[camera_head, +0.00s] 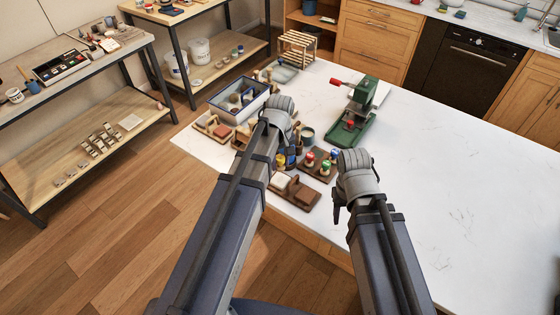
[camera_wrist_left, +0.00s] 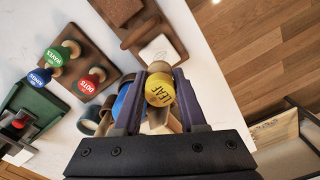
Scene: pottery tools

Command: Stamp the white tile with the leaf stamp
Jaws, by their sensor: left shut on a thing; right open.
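The yellow leaf stamp (camera_wrist_left: 160,90), its top marked LEAF, is between the fingers of my left gripper (camera_wrist_left: 157,100), which is shut on it. Its stamping face is hidden. The white tile (camera_wrist_left: 160,50) lies on a wooden board (camera_wrist_left: 135,35), just beyond the fingertips in the left wrist view. The board also shows in the head view (camera_head: 308,203), near the table's front edge. In the head view my left gripper (camera_head: 283,160) is partly hidden behind its arm. My right gripper (camera_head: 338,207) is open and empty, right of the board.
A rack (camera_wrist_left: 82,58) holds stamps with green, blue and red tops beside the board. A brown block (camera_wrist_left: 117,10) sits on the board. A green press (camera_head: 352,128) stands farther back, and a blue-white bin (camera_head: 222,110) is at left. The table's right side is clear.

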